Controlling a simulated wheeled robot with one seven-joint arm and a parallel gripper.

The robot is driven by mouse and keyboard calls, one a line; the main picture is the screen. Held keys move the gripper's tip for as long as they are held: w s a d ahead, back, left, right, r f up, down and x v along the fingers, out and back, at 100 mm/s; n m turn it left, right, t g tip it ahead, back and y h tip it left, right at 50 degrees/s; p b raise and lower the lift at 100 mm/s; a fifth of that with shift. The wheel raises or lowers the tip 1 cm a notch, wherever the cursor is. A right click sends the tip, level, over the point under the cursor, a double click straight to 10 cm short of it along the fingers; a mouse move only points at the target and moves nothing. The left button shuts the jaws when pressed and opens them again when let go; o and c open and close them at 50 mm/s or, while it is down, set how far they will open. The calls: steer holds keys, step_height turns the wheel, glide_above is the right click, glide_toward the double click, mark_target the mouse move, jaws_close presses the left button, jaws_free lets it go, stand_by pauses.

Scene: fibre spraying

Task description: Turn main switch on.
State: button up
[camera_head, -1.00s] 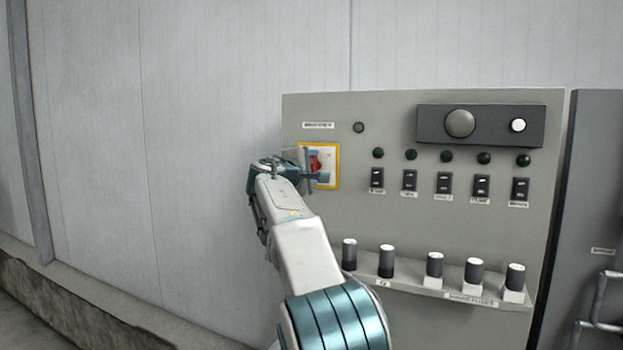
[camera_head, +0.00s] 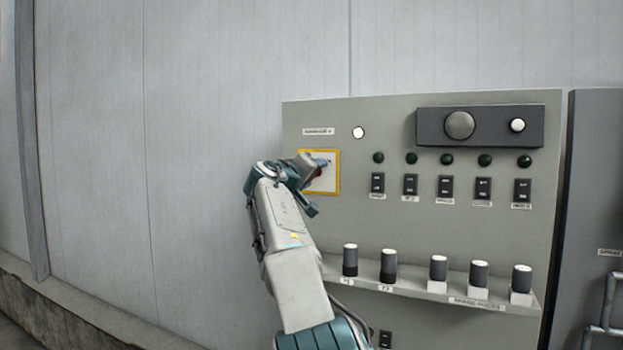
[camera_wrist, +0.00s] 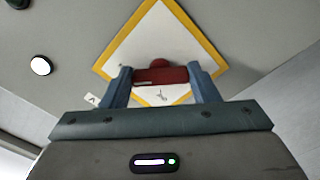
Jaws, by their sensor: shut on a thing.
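The main switch is a red rotary handle (camera_wrist: 160,76) on a white plate with a yellow border (camera_head: 337,174), at the upper left of the grey control panel. My gripper (camera_wrist: 163,82) is at the switch, with one blue finger on each side of the red handle, shut on it. In the head view my gripper (camera_head: 318,172) hides most of the handle, and only a little red shows. The indicator lamp (camera_head: 358,132) above and right of the switch is lit white; it also shows in the wrist view (camera_wrist: 41,66).
Right of the switch are several dark green lamps (camera_head: 446,159) above black rocker switches (camera_head: 445,187). A shelf (camera_head: 420,292) with several grey-black knobs juts out below. A dark cabinet with a handle (camera_head: 601,310) stands at the right. Bare wall lies to the left.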

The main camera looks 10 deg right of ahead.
steer(key=shift+f+m, duration=0.1)
steer(key=shift+m, duration=0.4)
steer(key=o, duration=1)
steer(key=b+v, duration=0.6)
steer(key=v, duration=0.7)
steer(key=shift+s+a+b, duration=0.3)
